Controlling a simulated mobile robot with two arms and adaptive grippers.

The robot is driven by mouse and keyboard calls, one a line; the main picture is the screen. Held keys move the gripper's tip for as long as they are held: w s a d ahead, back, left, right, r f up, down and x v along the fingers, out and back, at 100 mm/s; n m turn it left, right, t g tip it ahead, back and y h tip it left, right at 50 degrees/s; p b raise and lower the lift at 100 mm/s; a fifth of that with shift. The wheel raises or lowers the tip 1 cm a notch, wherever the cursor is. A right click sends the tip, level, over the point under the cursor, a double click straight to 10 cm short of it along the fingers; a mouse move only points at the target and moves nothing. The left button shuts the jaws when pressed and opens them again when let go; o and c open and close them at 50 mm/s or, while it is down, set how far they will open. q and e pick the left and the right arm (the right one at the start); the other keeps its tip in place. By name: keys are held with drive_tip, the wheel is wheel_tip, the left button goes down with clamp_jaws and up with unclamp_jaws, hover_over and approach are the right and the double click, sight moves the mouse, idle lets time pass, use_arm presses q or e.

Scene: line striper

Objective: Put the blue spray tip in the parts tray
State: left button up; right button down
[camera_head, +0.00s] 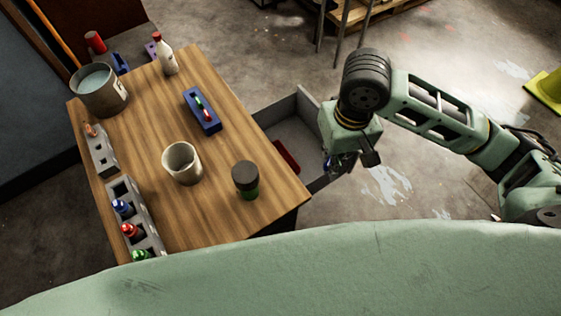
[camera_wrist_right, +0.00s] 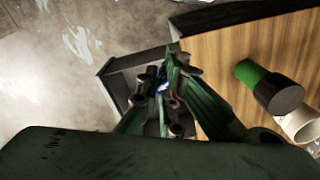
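My right gripper (camera_head: 340,160) hangs at the right of the table, over or beside an open grey drawer-like tray (camera_head: 312,112). In the right wrist view its fingers (camera_wrist_right: 163,90) are closed in around a small blue piece, which looks like the blue spray tip (camera_wrist_right: 163,87); most of it is hidden by the fingers. The grey tray also shows behind the fingers in the wrist view (camera_wrist_right: 118,72). A red item (camera_head: 285,156) lies in the tray. I cannot tell whether this tray is the parts tray. My left gripper is not in view.
On the wooden table (camera_head: 145,130) stand a beige cup (camera_head: 182,164), a dark-lidded green jar (camera_head: 246,181), a blue holder (camera_head: 203,113), a white bottle (camera_head: 166,58) and a bucket (camera_head: 101,92). A grey rack (camera_head: 150,228) holds blue, red and green pieces at the left edge.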

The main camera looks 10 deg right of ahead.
drive_tip(key=w+f+n+b, duration=0.3)
drive_tip(key=w+f+n, duration=0.1)
drive_tip(key=f+n, duration=0.4)
drive_tip(key=w+a+r+n+b, duration=0.1)
drive_tip(key=w+a+r+n, duration=0.15)
drive_tip(key=w+n, duration=0.45)
drive_tip(key=w+a+r+n+b, duration=0.15)
drive_tip(key=w+a+n, duration=0.35)
drive_tip(key=n, duration=0.5)
drive_tip(key=n+b, duration=0.3)
drive_tip(key=b, duration=0.1)
hover_over(288, 154)
drive_tip(key=a, duration=0.2)
wheel_tip(288, 154, down, 4)
drive_tip(key=s+f+n, duration=0.1)
drive_tip(key=f, duration=0.4)
drive_tip(key=s+f+n, duration=0.1)
drive_tip(key=f, duration=0.4)
drive_tip(key=s+d+f, duration=0.1)
drive_tip(key=f, duration=0.5)
drive_tip(key=shift+d+n+p, duration=0.1)
drive_tip(key=shift+n+p, duration=0.25)
drive_tip(key=shift+n, duration=0.05)
drive_tip(key=shift+f, duration=0.15)
